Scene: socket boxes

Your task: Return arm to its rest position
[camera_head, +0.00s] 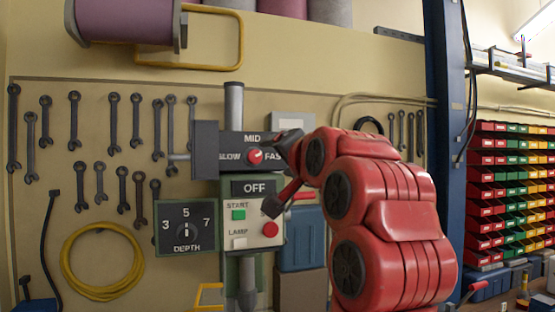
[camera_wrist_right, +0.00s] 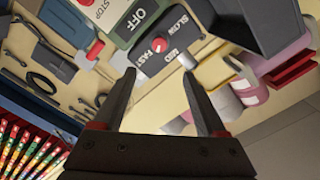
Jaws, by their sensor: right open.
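My right arm (camera_head: 385,200) is red and reaches in from the lower right. My right gripper (camera_head: 280,172) is open in front of the control panels, with one finger near the speed panel and one near the button box. In the right wrist view my right gripper (camera_wrist_right: 158,68) has its two dark fingers spread, with nothing between them. The speed panel (camera_head: 232,140), with a red knob (camera_head: 255,156), lies beyond the fingertips; the knob also shows in the right wrist view (camera_wrist_right: 158,45). My left gripper is not in view.
A button box (camera_head: 240,238) with green, white and red buttons sits under an OFF display (camera_head: 254,188). A depth dial (camera_head: 186,229) is to its left. A blue post (camera_head: 450,130) stands behind my arm. Wrenches and a yellow hose (camera_head: 66,275) hang on the wall.

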